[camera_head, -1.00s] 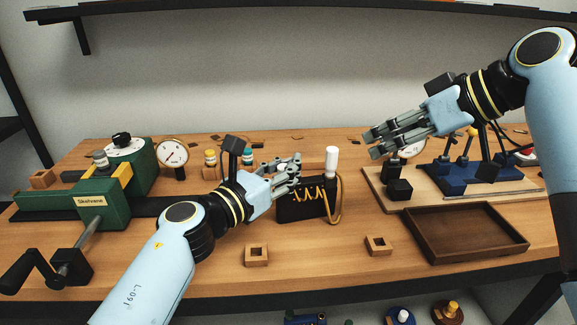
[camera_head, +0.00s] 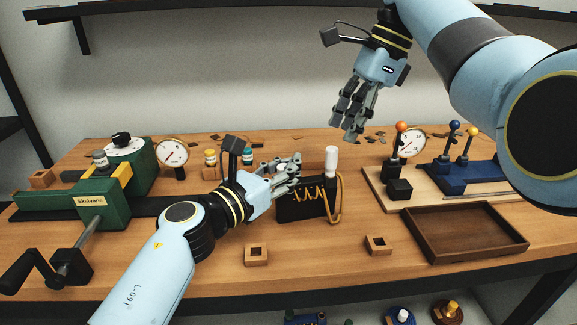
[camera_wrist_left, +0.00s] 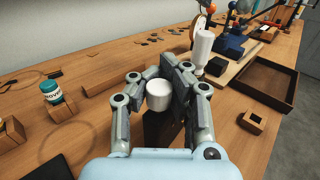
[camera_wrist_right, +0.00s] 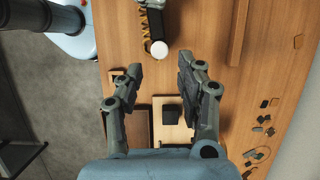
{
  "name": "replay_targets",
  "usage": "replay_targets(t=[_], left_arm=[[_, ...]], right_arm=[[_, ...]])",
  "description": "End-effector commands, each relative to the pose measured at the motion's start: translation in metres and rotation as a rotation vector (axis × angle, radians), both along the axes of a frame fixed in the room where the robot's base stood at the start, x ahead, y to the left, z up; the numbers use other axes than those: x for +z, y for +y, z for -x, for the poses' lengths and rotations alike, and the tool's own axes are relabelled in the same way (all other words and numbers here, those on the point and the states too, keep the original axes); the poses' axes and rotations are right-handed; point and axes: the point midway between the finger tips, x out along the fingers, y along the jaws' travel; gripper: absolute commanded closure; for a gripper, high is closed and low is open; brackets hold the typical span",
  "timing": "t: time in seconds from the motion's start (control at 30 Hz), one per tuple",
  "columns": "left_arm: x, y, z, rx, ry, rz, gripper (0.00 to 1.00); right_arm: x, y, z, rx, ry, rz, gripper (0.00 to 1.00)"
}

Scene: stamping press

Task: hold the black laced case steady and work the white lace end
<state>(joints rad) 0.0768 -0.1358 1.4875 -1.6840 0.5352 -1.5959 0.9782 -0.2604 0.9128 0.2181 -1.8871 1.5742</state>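The black laced case (camera_head: 296,212) stands on the bench, its yellow lace zigzagging across the front. The white lace end (camera_head: 331,162) stands upright at its right, above a hanging lace loop. My left gripper (camera_head: 290,172) is at the case's upper left; in the left wrist view its fingers close around a white round piece (camera_wrist_left: 159,96) above the dark case. The fingers hide the exact contact. My right gripper (camera_head: 349,132) is open and empty, pointing down above and behind the case. The right wrist view shows the lace end (camera_wrist_right: 159,49) beyond its spread fingers.
A green machine (camera_head: 104,208) with a crank stands at the left. A brown tray (camera_head: 437,250) and a board with blue fixtures (camera_head: 462,178) are at the right. Small wooden blocks (camera_head: 257,262) lie along the front. A dial gauge (camera_head: 172,153) stands behind.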

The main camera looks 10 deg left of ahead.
Motion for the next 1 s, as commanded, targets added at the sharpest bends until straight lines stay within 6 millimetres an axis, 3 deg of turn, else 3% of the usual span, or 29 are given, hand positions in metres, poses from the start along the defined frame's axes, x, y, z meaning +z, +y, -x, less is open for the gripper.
replay_targets(t=[0.5, 0.87, 1.0], left_arm=[[-0.007, 0.0, 0.002, -0.001, 0.012, -0.004, 1.0], [-0.007, 0.0, 0.002, -0.001, 0.012, -0.004, 1.0], [-0.007, 0.0, 0.002, -0.001, 0.012, -0.004, 1.0]], right_arm=[[-0.041, 0.015, 0.004, -0.035, 0.021, 0.011, 0.62], [-0.047, 0.017, 0.004, -0.034, 0.02, 0.011, 0.62], [-0.047, 0.017, 0.004, -0.034, 0.02, 0.011, 0.8]])
